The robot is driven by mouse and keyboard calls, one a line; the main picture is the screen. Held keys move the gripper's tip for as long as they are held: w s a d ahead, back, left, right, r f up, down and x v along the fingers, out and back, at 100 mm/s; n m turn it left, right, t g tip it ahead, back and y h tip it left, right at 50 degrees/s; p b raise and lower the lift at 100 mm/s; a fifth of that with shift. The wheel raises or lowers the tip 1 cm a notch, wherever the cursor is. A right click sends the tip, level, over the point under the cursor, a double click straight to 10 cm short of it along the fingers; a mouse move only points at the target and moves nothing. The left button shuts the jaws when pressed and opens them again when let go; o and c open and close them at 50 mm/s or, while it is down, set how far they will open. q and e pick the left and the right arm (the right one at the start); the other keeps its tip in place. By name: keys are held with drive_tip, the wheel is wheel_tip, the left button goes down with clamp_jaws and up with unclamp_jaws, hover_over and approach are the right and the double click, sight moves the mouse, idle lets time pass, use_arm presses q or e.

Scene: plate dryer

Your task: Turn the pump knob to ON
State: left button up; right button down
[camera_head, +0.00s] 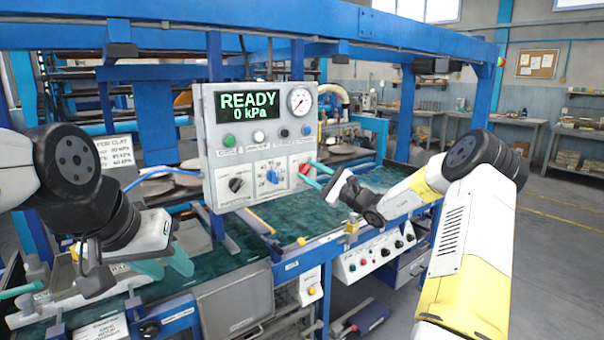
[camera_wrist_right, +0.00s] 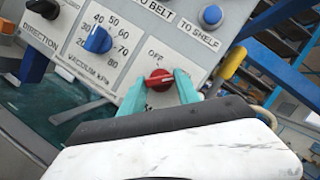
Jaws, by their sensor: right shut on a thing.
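The red pump knob (camera_head: 304,169) is at the lower right of the grey control panel (camera_head: 212,170). In the right wrist view the red knob (camera_wrist_right: 158,79) sits between the two teal fingers of my right gripper (camera_wrist_right: 160,92), which is shut on it. "OFF" is printed above the knob; the lettering below it is mostly hidden by the fingers. The knob's handle lies roughly crosswise in that view. In the head view my right gripper (camera_head: 314,174) reaches the panel from the right. My left gripper (camera_head: 165,262) is open and empty, low at the left.
The panel display (camera_head: 247,107) reads "READY 0 kPa". A blue vacuum knob (camera_head: 272,176) and a black direction knob (camera_head: 236,184) are left of the red knob. A pressure gauge (camera_head: 300,100) is above. Blue frame beams surround the panel.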

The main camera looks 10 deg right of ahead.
drive_tip(key=shift+f, duration=0.1)
idle(0.3)
drive_tip(key=c, duration=0.9)
unclamp_jaws()
drive_tip(key=shift+v, duration=3.95)
